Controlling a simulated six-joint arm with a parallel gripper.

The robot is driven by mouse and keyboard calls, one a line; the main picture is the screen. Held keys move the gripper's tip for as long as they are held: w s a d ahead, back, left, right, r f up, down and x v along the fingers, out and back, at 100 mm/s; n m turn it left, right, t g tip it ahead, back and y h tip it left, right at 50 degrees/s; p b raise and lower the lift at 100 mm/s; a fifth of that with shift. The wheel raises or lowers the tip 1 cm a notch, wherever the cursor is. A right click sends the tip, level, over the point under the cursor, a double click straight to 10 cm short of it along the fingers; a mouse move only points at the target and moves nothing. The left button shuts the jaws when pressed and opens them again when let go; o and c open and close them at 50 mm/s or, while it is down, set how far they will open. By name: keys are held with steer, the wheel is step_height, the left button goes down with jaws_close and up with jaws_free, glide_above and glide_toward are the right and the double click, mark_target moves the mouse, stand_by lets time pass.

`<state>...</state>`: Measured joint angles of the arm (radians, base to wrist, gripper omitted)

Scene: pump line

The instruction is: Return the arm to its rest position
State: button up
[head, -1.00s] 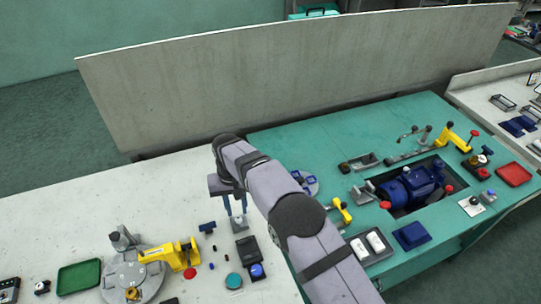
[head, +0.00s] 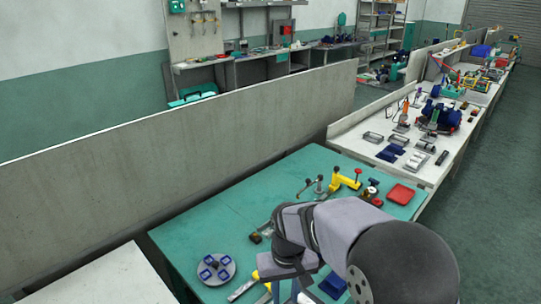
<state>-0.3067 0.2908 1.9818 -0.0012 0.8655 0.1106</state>
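My arm reaches in from the lower right of the head view, bent over the teal bench (head: 215,215). My gripper (head: 285,291) is at the bottom edge, pointing down over the front of the bench. Its two fingers show apart, with a gap between them and nothing seen in it. The fingertips are cut off by the frame edge. My arm hides much of the bench's middle, including where the blue pump would show.
A round grey plate with blue parts (head: 215,269) lies left of my gripper. A yellow clamp (head: 345,180) and a red tray (head: 401,194) are behind my arm. A tall grey panel (head: 190,165) stands along the back. The bench's left part is clear.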

steer(key=s+d+f+m, duration=0.1)
steer(key=s+d+m, duration=0.1)
steer(key=s+d, duration=0.9)
steer(key=s, duration=0.2)
steer(key=shift+s+d, duration=0.15)
steer(key=shift+s, duration=0.25)
steer(key=shift+f, duration=0.1)
stand_by(0.7)
